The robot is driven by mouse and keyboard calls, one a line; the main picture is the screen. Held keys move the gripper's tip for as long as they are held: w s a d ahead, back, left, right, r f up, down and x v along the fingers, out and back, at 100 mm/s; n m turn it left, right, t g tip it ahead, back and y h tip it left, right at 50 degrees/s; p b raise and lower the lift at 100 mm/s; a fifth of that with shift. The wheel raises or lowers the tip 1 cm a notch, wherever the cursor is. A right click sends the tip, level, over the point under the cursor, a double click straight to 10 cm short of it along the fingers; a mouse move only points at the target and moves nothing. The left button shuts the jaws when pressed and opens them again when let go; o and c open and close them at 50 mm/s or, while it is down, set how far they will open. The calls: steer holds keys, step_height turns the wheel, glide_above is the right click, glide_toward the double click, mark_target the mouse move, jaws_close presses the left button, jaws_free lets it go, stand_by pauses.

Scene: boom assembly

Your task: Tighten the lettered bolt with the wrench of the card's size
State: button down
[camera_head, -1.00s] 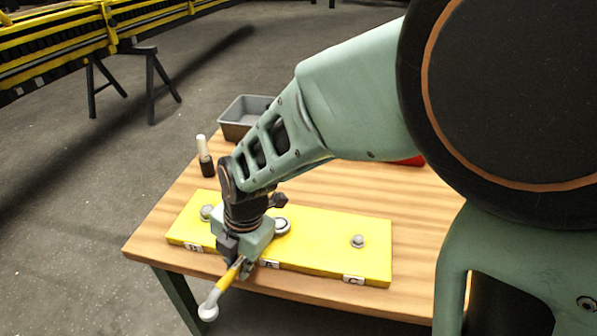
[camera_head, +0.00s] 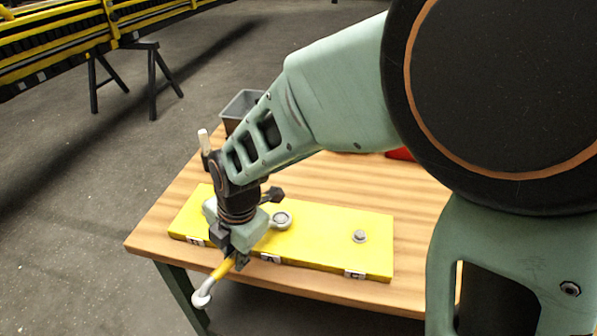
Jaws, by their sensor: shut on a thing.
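My gripper (camera_head: 236,260) is shut on a wrench (camera_head: 219,273) with a yellow handle and a grey head. The wrench points down and left, and its head hangs past the table's front edge. A yellow plate (camera_head: 320,245) lies on the table with labels along its front. The right bolt (camera_head: 360,236) stands by the label that reads C. The middle bolt (camera_head: 281,220) is in view just right of my gripper. The left bolt is hidden behind my gripper, above the left label (camera_head: 195,240). The left and middle letters are too small to read surely. I see no card.
A wooden table (camera_head: 408,228) carries the plate. A grey bin (camera_head: 241,107) stands at the back left, and a white-topped dark marker-like object (camera_head: 204,140) is behind my wrist. A red thing (camera_head: 400,154) is partly hidden by my arm. The tabletop's right side is clear.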

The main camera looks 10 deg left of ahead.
steer(key=shift+w+a, duration=0.15)
steer(key=shift+a, duration=0.05)
steer(key=shift+a+m, duration=0.1)
steer(key=shift+m, duration=0.2)
steer(key=shift+w+a, duration=0.25)
steer(key=shift+a, duration=0.05)
stand_by(0.4)
steer(key=shift+w+a+m, duration=0.25)
steer(key=shift+a+m, duration=0.15)
steer(key=shift+m, duration=0.2)
steer(key=shift+a, duration=0.1)
steer(key=shift+w+a, duration=0.15)
steer(key=shift+a, duration=0.05)
steer(key=shift+w+a+m+b, duration=0.1)
steer(key=shift+m+b, duration=0.2)
